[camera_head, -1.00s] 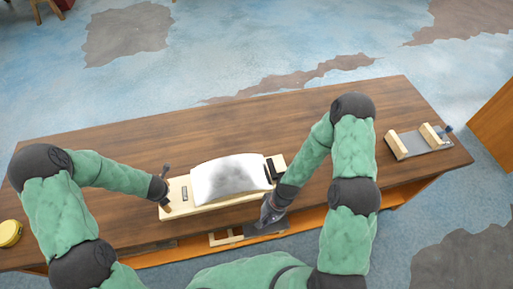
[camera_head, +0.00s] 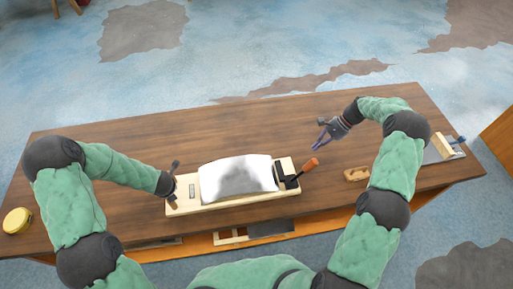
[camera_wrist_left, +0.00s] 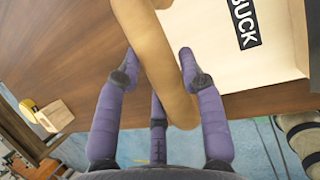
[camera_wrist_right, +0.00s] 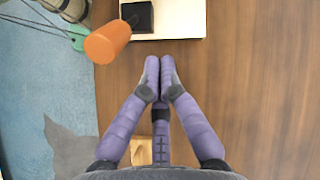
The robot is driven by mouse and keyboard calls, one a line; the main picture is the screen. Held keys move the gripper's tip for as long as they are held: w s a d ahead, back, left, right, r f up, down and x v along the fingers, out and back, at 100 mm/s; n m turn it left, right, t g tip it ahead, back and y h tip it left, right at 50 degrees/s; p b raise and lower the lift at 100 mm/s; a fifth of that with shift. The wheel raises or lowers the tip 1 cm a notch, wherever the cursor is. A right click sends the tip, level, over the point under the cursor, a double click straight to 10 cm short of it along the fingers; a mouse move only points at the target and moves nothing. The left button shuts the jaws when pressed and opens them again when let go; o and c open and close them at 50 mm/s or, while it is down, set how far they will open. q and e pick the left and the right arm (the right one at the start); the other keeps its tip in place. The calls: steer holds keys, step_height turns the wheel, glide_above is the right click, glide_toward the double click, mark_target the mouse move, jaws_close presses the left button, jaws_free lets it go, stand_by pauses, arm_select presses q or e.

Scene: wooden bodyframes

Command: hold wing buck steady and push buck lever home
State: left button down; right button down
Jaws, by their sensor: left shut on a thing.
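The wing buck is a pale wooden base (camera_head: 206,206) with a curved white-and-grey panel (camera_head: 238,179) on top, lying on the table. Its "BUCK" label (camera_wrist_left: 243,22) shows in the left wrist view. The buck lever (camera_head: 309,164), with an orange handle and black mount, stands at the right end, angled up and outward; its handle also shows in the right wrist view (camera_wrist_right: 107,42). My left gripper (camera_head: 169,190) is shut on the tan wooden grip (camera_wrist_left: 168,70) at the buck's left end. My right gripper (camera_head: 320,138) is shut and empty, behind and right of the lever, apart from it.
A small wooden block (camera_head: 356,174) lies right of the lever. A wooden fixture (camera_head: 443,150) stands at the table's right end, partly behind my right arm. A yellow round tin (camera_head: 17,221) is at the far left. The table (camera_head: 150,142) behind the buck is clear.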

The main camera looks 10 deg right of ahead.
arm_select(q)
steer(key=shift+s+d+f, duration=0.15)
steer(key=shift+s, duration=0.05)
arm_select(e)
steer(key=s+d+r+m, duration=0.2)
steer(key=d, duration=0.8)
glide_toward(304, 171)
steer(key=shift+y, duration=0.4)
steer(key=shift+w+d+f, duration=0.2)
steer(key=shift+w+f, duration=0.1)
steer(key=shift+f, duration=0.55)
steer(key=shift+w+d+f, duration=0.15)
steer(key=shift+w+f, duration=0.15)
steer(key=shift+f, duration=0.6)
steer(key=shift+w+d+f, duration=0.2)
steer(key=shift+w+f, duration=0.1)
steer(key=shift+f, duration=0.55)
steer(key=shift+r, duration=0.1)
steer(key=shift+a+r+h, duration=0.25)
steer(key=shift+a+h, duration=0.05)
steer(key=shift+a, duration=0.1)
steer(key=shift+r, duration=0.1)
